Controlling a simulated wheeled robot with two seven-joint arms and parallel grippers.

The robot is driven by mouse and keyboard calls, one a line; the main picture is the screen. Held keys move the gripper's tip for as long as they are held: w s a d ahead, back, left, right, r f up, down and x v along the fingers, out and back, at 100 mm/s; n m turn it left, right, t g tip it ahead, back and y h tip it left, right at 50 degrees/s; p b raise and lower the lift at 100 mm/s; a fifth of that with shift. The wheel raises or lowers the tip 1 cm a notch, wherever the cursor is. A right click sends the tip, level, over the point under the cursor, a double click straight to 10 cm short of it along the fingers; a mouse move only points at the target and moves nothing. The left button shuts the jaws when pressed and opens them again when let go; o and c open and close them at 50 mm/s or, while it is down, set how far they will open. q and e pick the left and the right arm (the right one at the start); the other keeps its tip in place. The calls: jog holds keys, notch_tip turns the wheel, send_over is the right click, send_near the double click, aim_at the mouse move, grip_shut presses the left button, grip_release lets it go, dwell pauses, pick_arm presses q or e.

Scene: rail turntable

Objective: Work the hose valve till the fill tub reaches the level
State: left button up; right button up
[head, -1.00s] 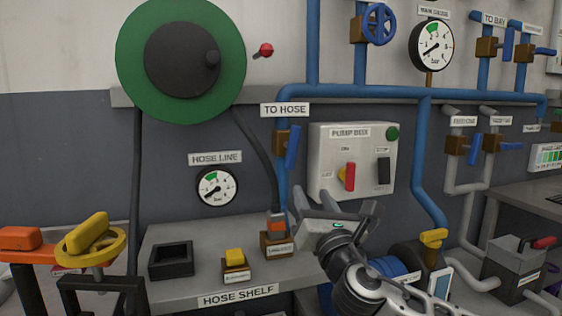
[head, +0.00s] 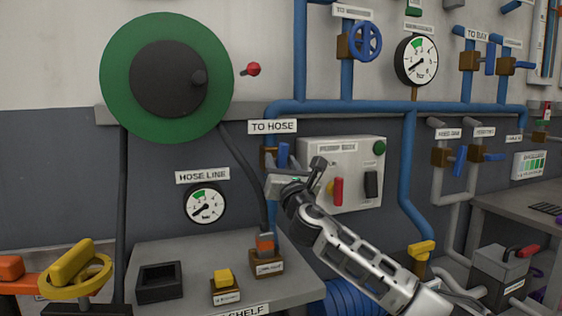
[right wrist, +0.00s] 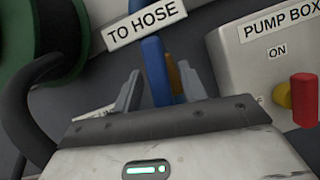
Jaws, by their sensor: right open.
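The hose valve's blue lever (head: 283,155) hangs under the TO HOSE label (head: 272,126) on the blue pipe, with a brown valve body. My right gripper (head: 296,172) is open in front of it, partly covering its lower part. In the right wrist view the blue lever (right wrist: 154,66) shows between the two fingers of the gripper (right wrist: 158,84); whether they touch it I cannot tell. The HOSE LINE gauge (head: 205,205) has its needle toward the lower left, outside the green band. I cannot make out a fill tub. My left gripper is out of view.
The pump box (head: 355,195), with red and black switches, stands just right of my gripper. The hose shelf (head: 208,250) below holds a black tray (head: 159,283) and small blocks. A green hose reel (head: 120,75) is at upper left.

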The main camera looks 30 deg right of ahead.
jog(key=shift+w+r, duration=0.1)
jog(key=shift+w, duration=0.1)
grip_shut()
